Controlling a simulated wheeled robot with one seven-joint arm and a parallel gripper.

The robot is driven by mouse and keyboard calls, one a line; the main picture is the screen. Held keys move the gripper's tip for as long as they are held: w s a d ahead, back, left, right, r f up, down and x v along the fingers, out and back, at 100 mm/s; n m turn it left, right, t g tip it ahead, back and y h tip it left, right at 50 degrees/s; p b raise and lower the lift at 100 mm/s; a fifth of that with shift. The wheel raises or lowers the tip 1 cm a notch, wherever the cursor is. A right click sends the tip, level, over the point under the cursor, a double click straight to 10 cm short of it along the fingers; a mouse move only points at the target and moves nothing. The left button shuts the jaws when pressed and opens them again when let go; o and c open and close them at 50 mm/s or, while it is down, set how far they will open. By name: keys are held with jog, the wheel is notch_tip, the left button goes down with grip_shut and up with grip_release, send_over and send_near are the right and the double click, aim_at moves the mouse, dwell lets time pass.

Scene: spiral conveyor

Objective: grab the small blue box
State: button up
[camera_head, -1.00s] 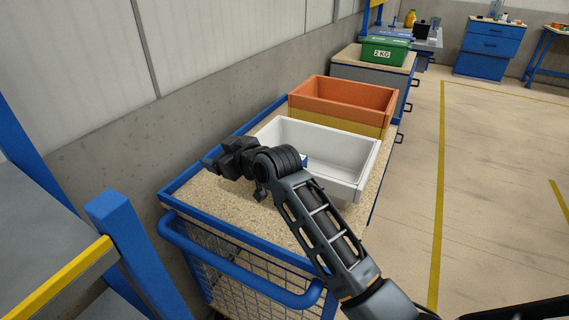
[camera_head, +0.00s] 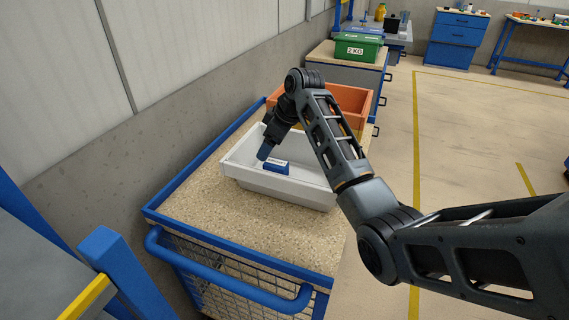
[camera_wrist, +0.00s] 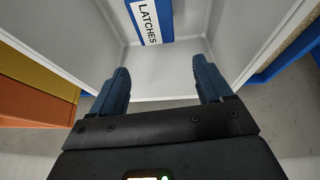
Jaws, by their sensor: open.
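The small blue box (camera_head: 276,167) has a white label and lies on the floor of the white bin (camera_head: 240,176). In the wrist view the blue box (camera_wrist: 150,20) shows at the top with the word LATCHES, and its far end is cut off by the frame edge. My gripper (camera_head: 264,153) points down into the white bin, close to the box. In the wrist view my gripper (camera_wrist: 160,82) has its two blue fingers wide apart with nothing between them. The box lies beyond the fingertips, apart from them.
The white bin stands on a speckled cart top (camera_head: 222,215) with a blue frame. An orange bin (camera_head: 350,99) stands right behind it. A green 2 KG box (camera_head: 358,47) sits on a cabinet further back. The cart top in front of the white bin is bare.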

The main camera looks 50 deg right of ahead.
aim_at(278, 163)
jog(key=s, duration=0.1)
jog(key=s+d+f, duration=0.1)
jog(key=s+g, duration=0.1)
jog(key=shift+d+f, duration=0.2)
jog(key=shift+d, duration=0.1)
jog(key=shift+s+d+f+y, duration=0.1)
jog(key=shift+s+f+y, duration=0.1)
jog(key=shift+f+y, duration=0.15)
jog(key=shift+p+x, duration=0.7)
jog(key=shift+x, duration=2.9)
jog(key=shift+s, duration=0.15)
jog(key=shift+c, duration=0.2)
jog(key=c, duration=1)
